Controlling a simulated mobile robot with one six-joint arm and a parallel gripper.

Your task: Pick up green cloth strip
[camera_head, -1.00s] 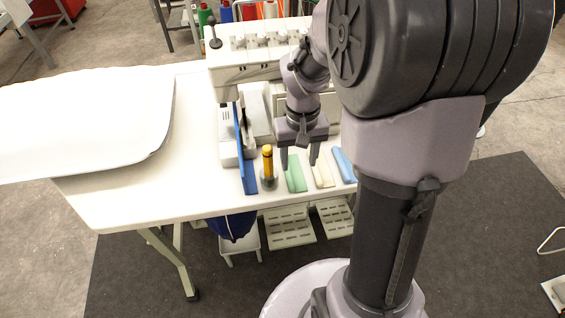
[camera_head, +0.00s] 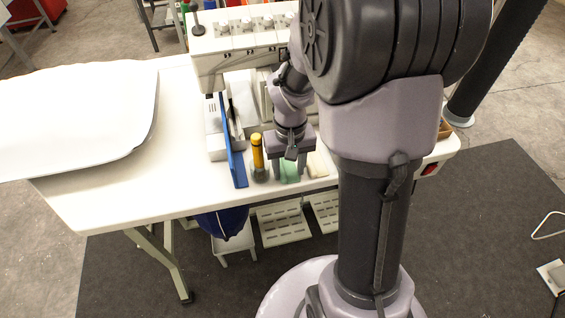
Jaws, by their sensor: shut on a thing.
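The green cloth strip (camera_head: 289,172) lies near the front edge of the white table, and only part of it shows between the fingers. My gripper (camera_head: 288,176) points down over the strip and is shut on it, with one finger on each side. The strip appears to be still at table level. The wrist covers its far end.
A cream strip (camera_head: 317,166) lies just right of my gripper. The sewing machine (camera_head: 225,50) is behind.

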